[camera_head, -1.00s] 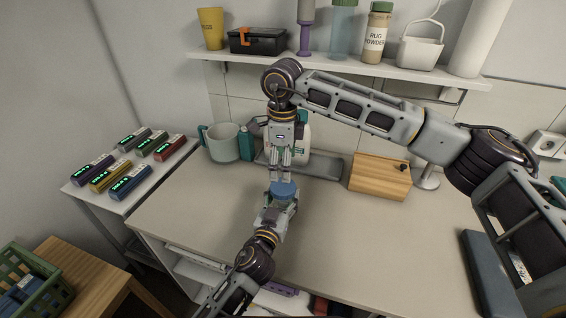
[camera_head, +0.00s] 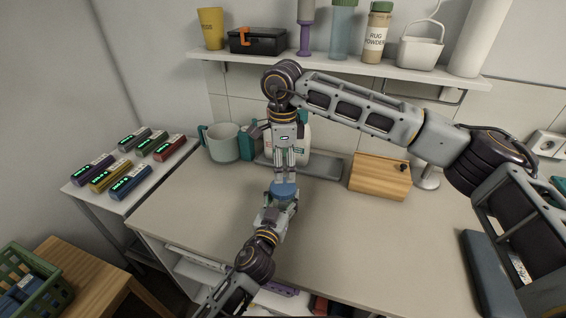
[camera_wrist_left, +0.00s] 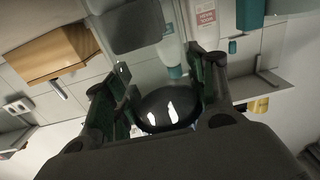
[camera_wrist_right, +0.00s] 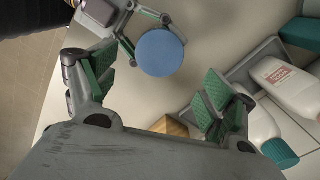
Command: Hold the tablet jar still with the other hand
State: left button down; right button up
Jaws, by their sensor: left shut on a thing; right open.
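The tablet jar shows mostly as a round blue lid (camera_head: 284,190) above the worktop. It is also a blue disc in the right wrist view (camera_wrist_right: 160,53) and a dark rounded shape in the left wrist view (camera_wrist_left: 168,108). My left gripper (camera_head: 281,202) is shut on the jar, its fingers on either side below the lid. The jar's body is largely hidden. My right gripper (camera_head: 285,174) points down just above the lid in the head view. In the right wrist view its pads (camera_wrist_right: 155,92) are wide apart with nothing between them.
Behind the jar are a dark tray (camera_head: 325,167) with a white bottle (camera_head: 304,140), a teal-handled mug (camera_head: 222,143) and a wooden box (camera_head: 380,177). A shelf (camera_head: 335,70) with containers hangs above.

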aim_at(283, 186)
jog(key=shift+f, duration=3.8)
jog(key=c, duration=1.1)
jog(key=o, duration=1.3)
jog(key=shift+c, duration=0.2)
notch_tip(283, 186, up, 12)
